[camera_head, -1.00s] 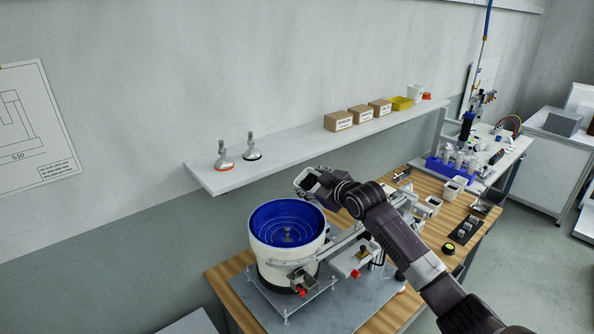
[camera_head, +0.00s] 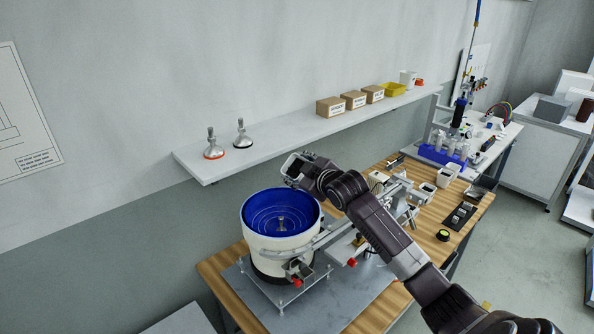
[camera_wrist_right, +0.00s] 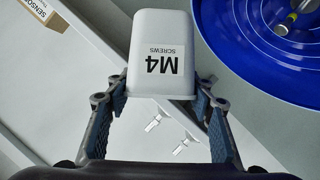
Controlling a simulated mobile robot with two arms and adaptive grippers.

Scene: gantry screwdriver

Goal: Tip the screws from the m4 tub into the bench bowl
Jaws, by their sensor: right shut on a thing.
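The white m4 tub (camera_wrist_right: 164,45), with its M4 SCREWS label, is between the fingers of my right gripper (camera_wrist_right: 162,115) in the right wrist view. In the head view, the tub (camera_head: 291,165) is raised above the far right rim of the bench bowl, in my right gripper (camera_head: 301,172). I cannot make out screws in the tub or its exact tilt. The bench bowl (camera_head: 260,212) is blue inside with a white outer wall and a central post. The bowl also shows at the upper right of the right wrist view (camera_wrist_right: 250,50). My left gripper is not in view.
A wall shelf (camera_head: 290,142) behind the bowl holds two levelling feet (camera_head: 214,150), cardboard boxes (camera_head: 330,107) and a yellow bin (camera_head: 391,89). A metal feeder track runs right from the bowl.

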